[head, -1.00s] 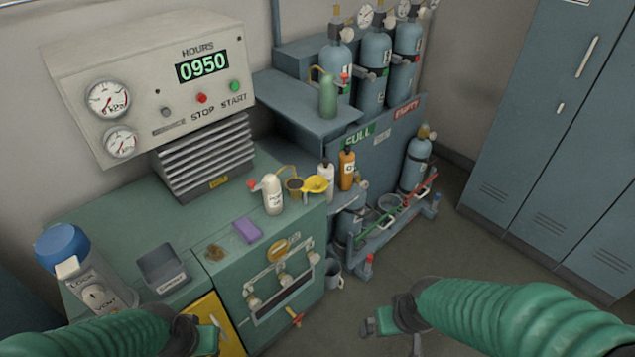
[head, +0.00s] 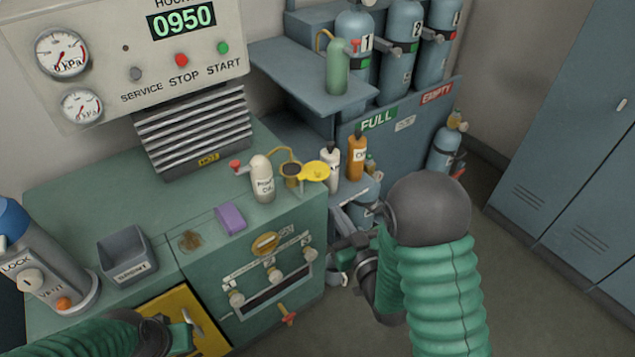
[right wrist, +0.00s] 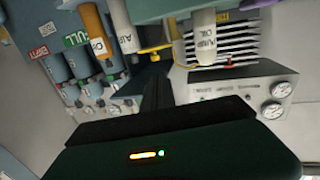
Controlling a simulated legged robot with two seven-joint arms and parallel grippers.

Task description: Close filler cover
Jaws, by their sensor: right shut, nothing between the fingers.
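The yellow filler cover (head: 313,171) is a round lid standing open beside a dark round filler opening (head: 291,170), on the right back of the green cabinet top. In the right wrist view the yellow cover (right wrist: 157,49) shows small, beyond the dark fingers. My right gripper (head: 340,247) is shut and empty, in front of and below the cover, by the cabinet's right front edge and apart from the cover. My left gripper (head: 192,334) is low at the bottom left, over the yellow panel; whether its jaws are open is unclear.
A white oil bottle (head: 262,180) stands just left of the filler. A white bottle (head: 330,168) and an orange bottle (head: 357,157) stand to its right. A purple sponge (head: 230,217) and a grey bin (head: 127,256) are on the cabinet top. Gas cylinders (head: 401,60) stand behind.

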